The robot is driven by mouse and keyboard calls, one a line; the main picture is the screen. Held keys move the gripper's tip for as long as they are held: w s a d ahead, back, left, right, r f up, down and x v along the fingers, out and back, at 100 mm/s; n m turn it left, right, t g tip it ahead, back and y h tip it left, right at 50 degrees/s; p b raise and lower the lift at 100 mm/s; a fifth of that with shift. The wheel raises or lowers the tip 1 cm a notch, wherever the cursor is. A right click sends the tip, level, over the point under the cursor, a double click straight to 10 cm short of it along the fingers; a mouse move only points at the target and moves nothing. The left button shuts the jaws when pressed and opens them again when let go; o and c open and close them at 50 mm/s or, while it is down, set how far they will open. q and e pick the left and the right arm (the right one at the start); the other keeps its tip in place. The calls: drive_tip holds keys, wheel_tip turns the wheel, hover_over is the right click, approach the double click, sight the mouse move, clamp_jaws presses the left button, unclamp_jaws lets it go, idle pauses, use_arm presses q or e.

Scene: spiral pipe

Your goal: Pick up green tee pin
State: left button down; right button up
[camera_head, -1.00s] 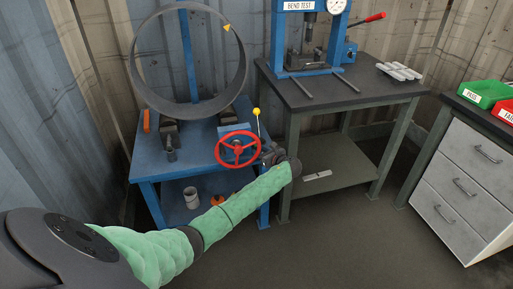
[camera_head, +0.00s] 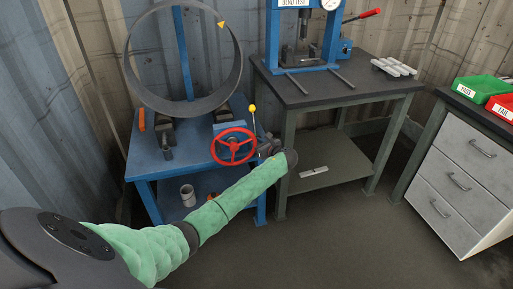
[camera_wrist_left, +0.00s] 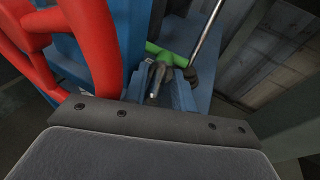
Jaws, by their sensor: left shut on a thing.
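The green tee pin (camera_wrist_left: 166,54) shows in the left wrist view as a short green bar beside the blue machine body. My left gripper (camera_wrist_left: 171,70) is shut on it, though the fingers hide part of the pin. In the head view my left gripper (camera_head: 268,147) is just right of the red handwheel (camera_head: 233,146), at the right side of the blue bench. The tee pin is too small to make out there. My right gripper is not in view.
The red handwheel's rim is close on the left in the left wrist view (camera_wrist_left: 88,45). A thin lever with a yellow knob (camera_head: 252,109) rises beside the gripper. A large steel ring (camera_head: 128,62) stands on the blue bench (camera_head: 143,165). A press table (camera_head: 335,92) is right.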

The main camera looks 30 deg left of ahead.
use_arm(q)
wheel_tip(320, 180, up, 15)
drive_tip(key=shift+r, duration=0.15)
idle(0.4)
